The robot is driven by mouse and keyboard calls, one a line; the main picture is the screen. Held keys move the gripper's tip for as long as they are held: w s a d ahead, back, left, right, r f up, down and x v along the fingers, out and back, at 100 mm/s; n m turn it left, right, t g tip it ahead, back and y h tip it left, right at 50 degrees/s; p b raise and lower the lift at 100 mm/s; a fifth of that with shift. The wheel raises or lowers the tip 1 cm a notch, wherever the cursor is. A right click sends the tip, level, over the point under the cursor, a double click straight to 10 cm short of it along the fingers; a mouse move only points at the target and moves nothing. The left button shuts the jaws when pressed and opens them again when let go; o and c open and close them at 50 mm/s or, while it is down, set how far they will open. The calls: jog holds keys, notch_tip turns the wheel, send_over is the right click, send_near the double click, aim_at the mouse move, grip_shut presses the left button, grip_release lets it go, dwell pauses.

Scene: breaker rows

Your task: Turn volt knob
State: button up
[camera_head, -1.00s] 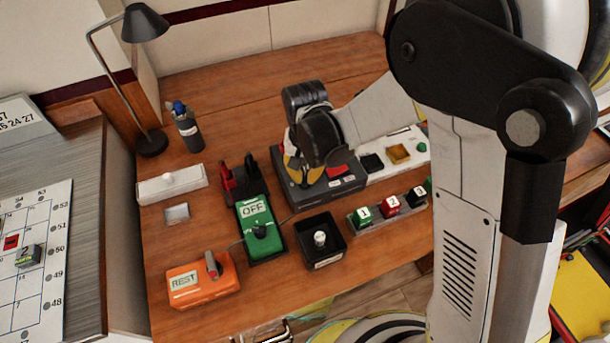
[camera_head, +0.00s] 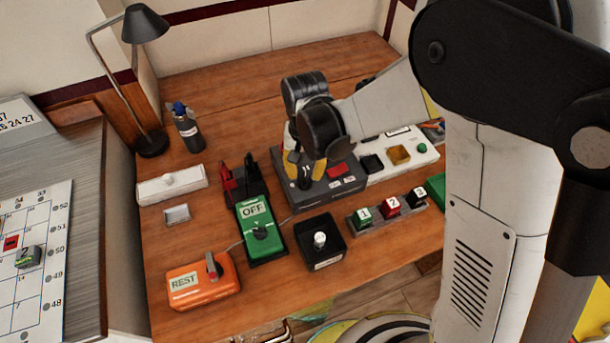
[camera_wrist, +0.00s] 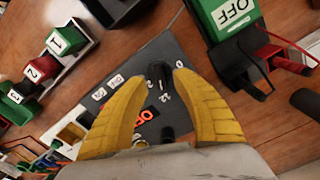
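A dark grey box (camera_head: 336,191) with a red display stands on the wooden desk. In the wrist view, its grey panel (camera_wrist: 186,53) carries a black knob (camera_wrist: 158,75) with printed numbers around it, apparently the volt knob. A second black knob (camera_wrist: 167,133) sits nearer the gripper's base, partly hidden. My gripper (camera_wrist: 158,78) has two yellow fingers spread apart, one on each side of the first knob. It is open, with a gap visible between the fingers and the knob. In the head view my gripper (camera_head: 303,172) is over the left part of the box.
A green OFF box (camera_head: 255,209) with red and black leads, an orange REST box (camera_head: 203,283) and a black knob box (camera_head: 321,258) stand nearby. Numbered cubes (camera_head: 390,205) and a white panel (camera_head: 414,156) are to the right. A lamp (camera_head: 147,22) stands back left.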

aim_at(306, 177)
notch_tip(306, 177, up, 10)
dwell(0.3)
jog(key=shift+d, duration=0.1)
jog(key=s+d+r+t, duration=0.2)
jog(key=s+d+r, duration=0.1)
jog(key=d, duration=0.4)
jog(key=s+d+r+t, duration=0.2)
jog(key=s+d, duration=0.2)
jog(key=d, duration=0.4)
jog(key=s+d+r+t, duration=0.3)
jog(key=s+d, duration=0.1)
jog(key=d, duration=0.3)
jog(key=shift+d+r, duration=0.25)
jog(key=shift+r, duration=0.1)
